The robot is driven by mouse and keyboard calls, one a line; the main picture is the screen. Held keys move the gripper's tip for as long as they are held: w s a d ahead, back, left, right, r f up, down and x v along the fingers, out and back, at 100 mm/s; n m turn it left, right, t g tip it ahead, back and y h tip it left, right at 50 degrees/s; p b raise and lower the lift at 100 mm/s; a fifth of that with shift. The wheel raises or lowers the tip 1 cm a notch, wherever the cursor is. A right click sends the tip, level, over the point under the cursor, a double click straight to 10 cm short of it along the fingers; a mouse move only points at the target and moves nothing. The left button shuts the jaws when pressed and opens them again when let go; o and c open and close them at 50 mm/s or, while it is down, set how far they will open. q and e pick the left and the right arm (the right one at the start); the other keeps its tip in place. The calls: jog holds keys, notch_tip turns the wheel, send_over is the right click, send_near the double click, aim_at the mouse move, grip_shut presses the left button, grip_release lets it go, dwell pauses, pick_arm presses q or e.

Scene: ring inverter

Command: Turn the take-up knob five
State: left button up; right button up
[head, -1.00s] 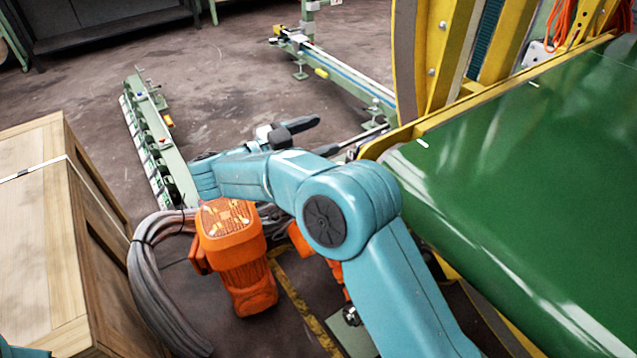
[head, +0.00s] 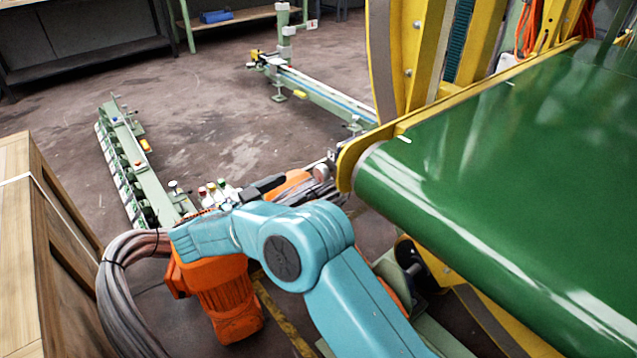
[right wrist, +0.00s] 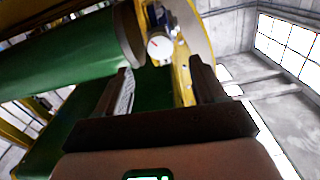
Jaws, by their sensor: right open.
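My right arm comes in from the bottom of the head view, and its dark gripper (head: 264,187) is partly hidden behind the arm's bend. In the right wrist view, the two dark fingers of my right gripper (right wrist: 160,70) stand wide apart with nothing held between them. Beyond the fingers are the green belt roller (right wrist: 75,60) and a pale round dial-like part (right wrist: 160,46) on a yellow frame. I cannot make out for certain which part is the take-up knob. My left gripper is out of view.
The green belt (head: 510,180) and its yellow frame (head: 415,70) fill the right side. A wooden crate (head: 25,260) stands at left. A green rail (head: 130,165) lies on the floor.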

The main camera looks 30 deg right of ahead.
aim_at(318, 175)
jog(key=d, duration=0.3)
jog(key=d+b, duration=0.1)
jog(key=d, duration=0.5)
jog(key=shift+w+d+b, duration=0.2)
jog(key=shift+w+b, duration=0.15)
jog(key=shift+b, duration=0.05)
jog(key=c, duration=1.1)
